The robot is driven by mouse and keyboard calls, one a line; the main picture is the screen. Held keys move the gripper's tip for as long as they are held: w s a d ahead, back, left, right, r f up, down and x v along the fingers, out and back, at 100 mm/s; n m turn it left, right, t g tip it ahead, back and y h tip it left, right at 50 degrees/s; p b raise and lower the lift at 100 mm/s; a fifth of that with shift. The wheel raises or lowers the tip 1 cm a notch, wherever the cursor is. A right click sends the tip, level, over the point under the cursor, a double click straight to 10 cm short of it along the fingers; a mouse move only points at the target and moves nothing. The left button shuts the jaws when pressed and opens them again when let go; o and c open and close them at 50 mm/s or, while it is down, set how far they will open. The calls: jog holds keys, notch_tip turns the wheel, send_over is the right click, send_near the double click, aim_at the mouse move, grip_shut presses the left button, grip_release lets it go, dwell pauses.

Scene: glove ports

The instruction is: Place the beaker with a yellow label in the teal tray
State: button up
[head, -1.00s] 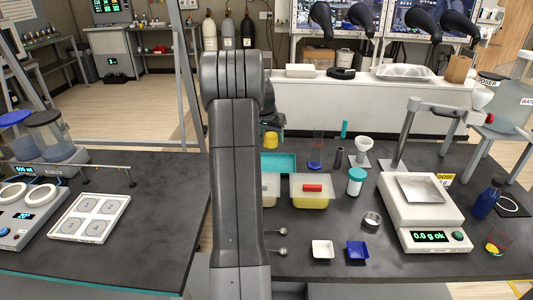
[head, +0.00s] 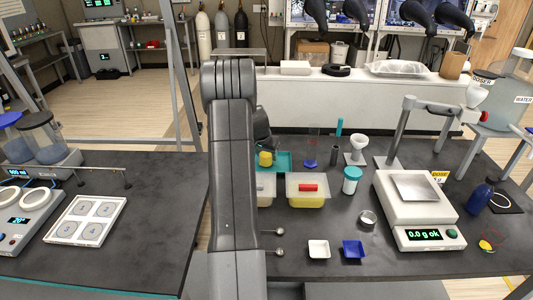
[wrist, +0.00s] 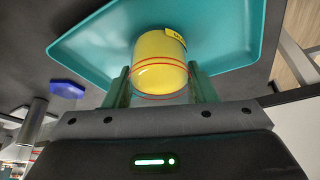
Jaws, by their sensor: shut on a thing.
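The beaker with the yellow label (head: 265,158) is in my gripper, over the left part of the teal tray (head: 284,161) in the head view. In the wrist view the yellow beaker (wrist: 158,62) has red rings near its open end and sits between the green fingers of my gripper (wrist: 160,88). The fingers are shut on it. The teal tray (wrist: 90,55) spreads out behind the beaker there. I cannot tell whether the beaker's base touches the tray floor. My arm hides part of the tray's left side in the head view.
A yellow-filled container with a red block (head: 307,190) stands in front of the tray. A blue-based beaker (head: 310,162), a dark cylinder (head: 334,156) and a white funnel stand (head: 357,150) are to the right. A balance (head: 415,205) stands farther right.

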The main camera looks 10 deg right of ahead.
jog(key=shift+f, duration=0.1)
jog(key=o, duration=1.1)
jog(key=shift+o, duration=0.2)
jog(key=shift+r, duration=0.3)
jog(key=b+v, duration=0.2)
jog(key=v, duration=1)
jog(key=shift+s+f, duration=0.1)
jog(key=shift+f, duration=0.05)
